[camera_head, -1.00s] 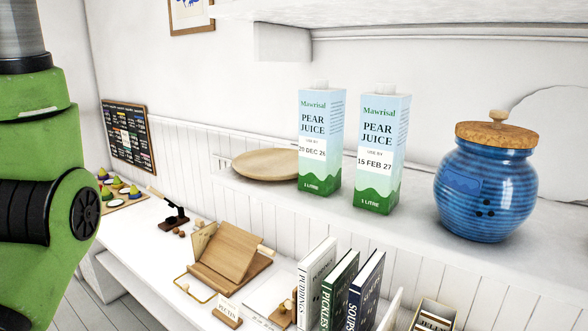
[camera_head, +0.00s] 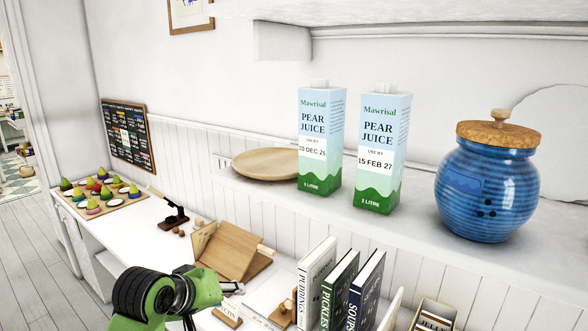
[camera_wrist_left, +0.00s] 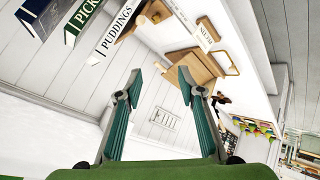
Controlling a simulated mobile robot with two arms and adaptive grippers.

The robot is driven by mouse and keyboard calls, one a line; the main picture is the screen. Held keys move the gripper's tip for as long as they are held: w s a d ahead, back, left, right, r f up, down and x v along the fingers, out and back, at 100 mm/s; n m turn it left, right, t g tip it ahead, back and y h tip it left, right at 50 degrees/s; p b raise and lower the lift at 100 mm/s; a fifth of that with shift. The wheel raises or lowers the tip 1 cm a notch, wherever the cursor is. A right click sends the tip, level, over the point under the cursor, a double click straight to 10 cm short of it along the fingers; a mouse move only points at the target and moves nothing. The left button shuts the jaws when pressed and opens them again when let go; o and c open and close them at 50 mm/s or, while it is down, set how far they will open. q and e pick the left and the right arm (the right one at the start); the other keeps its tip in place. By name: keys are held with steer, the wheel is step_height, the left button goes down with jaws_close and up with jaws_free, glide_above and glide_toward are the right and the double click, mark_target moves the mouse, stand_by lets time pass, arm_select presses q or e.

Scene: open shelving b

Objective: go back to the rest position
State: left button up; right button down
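My left arm's green and black links come in at the bottom left of the head view, low in front of the counter. My left gripper (camera_wrist_left: 160,84) shows in the left wrist view with its two teal fingers spread apart and nothing between them. In the head view only a small part of it shows, near the recipe stand. My right gripper is in neither view. Two pear juice cartons (camera_head: 321,140) (camera_head: 382,150) stand upright on the shelf, apart from my left arm.
A round wooden plate (camera_head: 265,164) and a blue lidded jar (camera_head: 487,190) share the shelf (camera_head: 420,230). Below, the counter holds a wooden recipe stand (camera_head: 229,250), several books (camera_head: 338,288) and a board of colourful fruit-like pieces (camera_head: 128,203). Open floor (camera_head: 40,262) lies at the left.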

arm_select(q)
steer(key=s+a+f+m+g+y, duration=0.1)
steer(key=s+a+f+m+g, duration=0.15)
steer(key=s+f, duration=1.3)
steer(key=s+a+f+m+g+y, duration=0.15)
steer(key=s+f, duration=0.25)
steer(key=s, duration=0.5)
steer(key=s+a+f+m+g, duration=0.1)
steer(key=s+a+f, duration=0.15)
steer(key=s, duration=0.65)
step_height(320, 180, down, 27)
steer(key=s+d+g+b, duration=0.1)
steer(key=s+b, duration=0.1)
steer(key=s+a+f+m+g+b, duration=0.1)
steer(key=s+a+f, duration=0.2)
steer(key=s+f, duration=1.4)
step_height(320, 180, down, 2)
steer(key=shift+s+f+g, duration=0.25)
steer(key=shift+g, duration=0.15)
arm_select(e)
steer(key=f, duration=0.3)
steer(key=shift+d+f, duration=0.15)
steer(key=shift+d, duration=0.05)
